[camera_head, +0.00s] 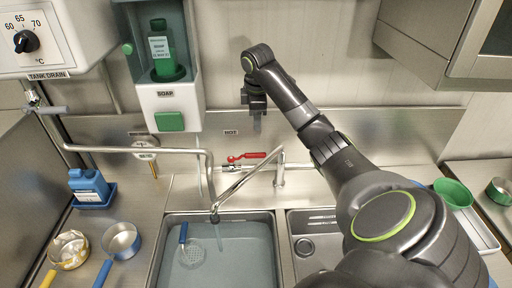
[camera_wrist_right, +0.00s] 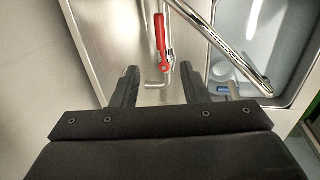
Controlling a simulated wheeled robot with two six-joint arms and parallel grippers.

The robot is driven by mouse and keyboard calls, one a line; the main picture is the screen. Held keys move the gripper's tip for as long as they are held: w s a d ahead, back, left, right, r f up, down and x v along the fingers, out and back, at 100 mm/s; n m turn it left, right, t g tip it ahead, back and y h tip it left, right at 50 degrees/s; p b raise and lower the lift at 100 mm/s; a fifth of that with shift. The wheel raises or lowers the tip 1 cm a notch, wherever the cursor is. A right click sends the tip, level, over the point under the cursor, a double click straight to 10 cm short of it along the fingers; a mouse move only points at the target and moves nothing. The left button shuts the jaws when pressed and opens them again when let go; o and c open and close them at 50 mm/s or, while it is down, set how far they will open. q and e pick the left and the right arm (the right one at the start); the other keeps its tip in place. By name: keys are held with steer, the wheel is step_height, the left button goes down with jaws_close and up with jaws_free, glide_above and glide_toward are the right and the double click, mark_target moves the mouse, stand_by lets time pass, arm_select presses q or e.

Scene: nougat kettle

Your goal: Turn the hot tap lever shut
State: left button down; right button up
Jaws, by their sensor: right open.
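The hot tap's red lever (camera_head: 246,157) lies roughly sideways at the back of the sink, below the HOT label (camera_head: 231,132). The metal spout (camera_head: 247,176) reaches forward from the tap over the left basin. My right gripper (camera_head: 257,122) points down near the back wall, above the lever in the head view and apart from it. In the right wrist view my right gripper (camera_wrist_right: 160,78) has its fingers spread with nothing held. There the red lever (camera_wrist_right: 160,33) shows beyond the fingertips, in line with the gap. My left gripper is not in view.
The left basin (camera_head: 217,262) holds water and a blue-handled strainer (camera_head: 190,252). A soap dispenser (camera_head: 172,97) hangs at the wall left of my gripper. Another pipe (camera_head: 130,149) runs in from the left. Blue and yellow-handled pans stand on the left counter.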

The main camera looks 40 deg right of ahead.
steer(key=b, duration=0.6)
glide_above(256, 154)
steer(key=s+a, duration=0.2)
step_height(256, 154, down, 6)
steer(key=f+p, duration=0.1)
steer(key=f, duration=0.2)
steer(key=w+d+f+p, duration=0.1)
steer(key=f+p, duration=0.1)
steer(key=f, duration=0.1)
steer(key=d+f+p, duration=0.1)
steer(key=f, duration=0.2)
steer(key=shift+w+f, duration=0.35)
steer(key=shift+f, duration=0.55)
steer(key=shift+w, duration=0.1)
jaws_close()
